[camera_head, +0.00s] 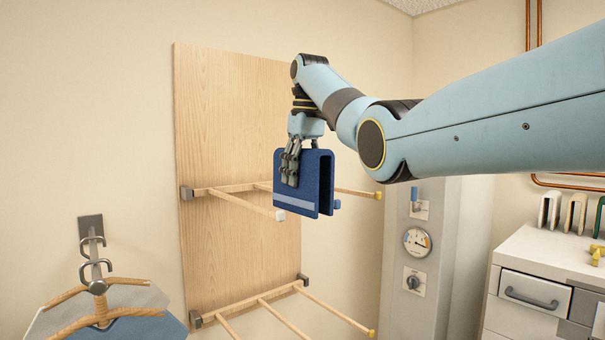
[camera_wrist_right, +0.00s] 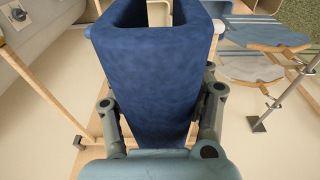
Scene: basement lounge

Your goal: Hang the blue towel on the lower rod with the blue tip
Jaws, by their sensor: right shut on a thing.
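My right gripper (camera_head: 291,165) is shut on the folded blue towel (camera_head: 312,172), which hangs as an upside-down U with a pale stripe near its lower edge. In the right wrist view the towel (camera_wrist_right: 150,85) fills the middle between the fingers. The towel is held at the upper row of rods, in front of part of it. An upper rod's blue tip (camera_head: 337,204) shows just right of the towel; I cannot tell whether they touch. My left gripper is out of view.
The upper row also has a white-tipped rod (camera_head: 245,206) and a yellow-tipped rod (camera_head: 358,193). Hangers (camera_head: 100,290) with cloths are at the lower left. A grey column with a gauge (camera_head: 417,242) and a white cabinet (camera_head: 530,290) stand at the right.

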